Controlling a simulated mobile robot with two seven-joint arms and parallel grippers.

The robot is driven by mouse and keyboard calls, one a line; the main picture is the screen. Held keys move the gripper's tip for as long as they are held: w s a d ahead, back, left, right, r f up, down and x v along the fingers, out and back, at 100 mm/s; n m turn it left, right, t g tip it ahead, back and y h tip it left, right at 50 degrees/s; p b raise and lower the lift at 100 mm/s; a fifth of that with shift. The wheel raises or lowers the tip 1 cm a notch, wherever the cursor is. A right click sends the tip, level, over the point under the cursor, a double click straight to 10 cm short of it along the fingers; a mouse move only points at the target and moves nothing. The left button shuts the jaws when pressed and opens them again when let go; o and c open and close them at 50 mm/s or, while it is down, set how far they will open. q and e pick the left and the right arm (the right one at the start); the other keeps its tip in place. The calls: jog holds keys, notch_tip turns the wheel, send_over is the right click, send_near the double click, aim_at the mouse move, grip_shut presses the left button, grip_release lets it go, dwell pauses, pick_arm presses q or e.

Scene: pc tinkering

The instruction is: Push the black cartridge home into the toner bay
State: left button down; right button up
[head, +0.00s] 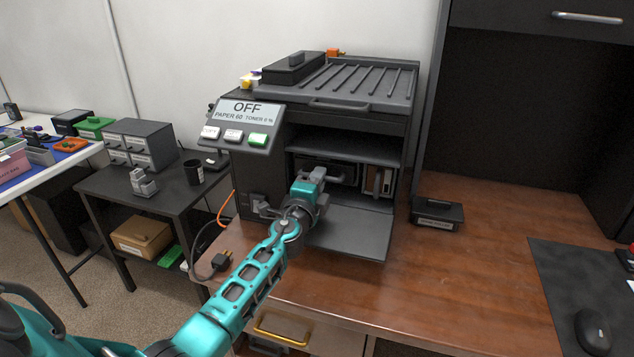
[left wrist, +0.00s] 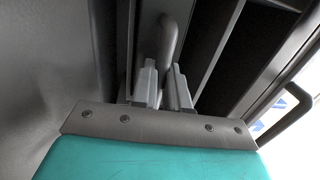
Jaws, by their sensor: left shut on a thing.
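The toner bay (head: 348,150) is the open front compartment of the dark printer, with its door (head: 350,232) folded down. A black cartridge (head: 343,173) shows inside, partly hidden by my gripper; how deep it sits is not clear. My left gripper (head: 312,182) is at the bay's mouth, in front of the cartridge. In the left wrist view its fingers (left wrist: 161,85) are shut around a grey upright handle (left wrist: 171,40), which appears to be on the cartridge's front. My right gripper is not in view.
A labelled black block (head: 437,214) lies on the wooden desk right of the printer. A black box (head: 294,66) rests on the printer's lid. The desk's middle is clear.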

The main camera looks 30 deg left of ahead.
pick_arm(q)
jog(key=shift+b+x, duration=0.4)
jog(key=shift+x, duration=0.5)
jog(key=c, duration=1.1)
grip_release()
jog(key=shift+f, duration=0.2)
jog(key=shift+c, duration=0.3)
jog(key=shift+p+v, duration=0.5)
jog(key=shift+v, duration=1.1)
jog(key=shift+r+p+v, duration=0.2)
jog(key=shift+p+v, duration=0.1)
jog(key=shift+v, duration=2.15)
jog(key=shift+s+f, duration=0.1)
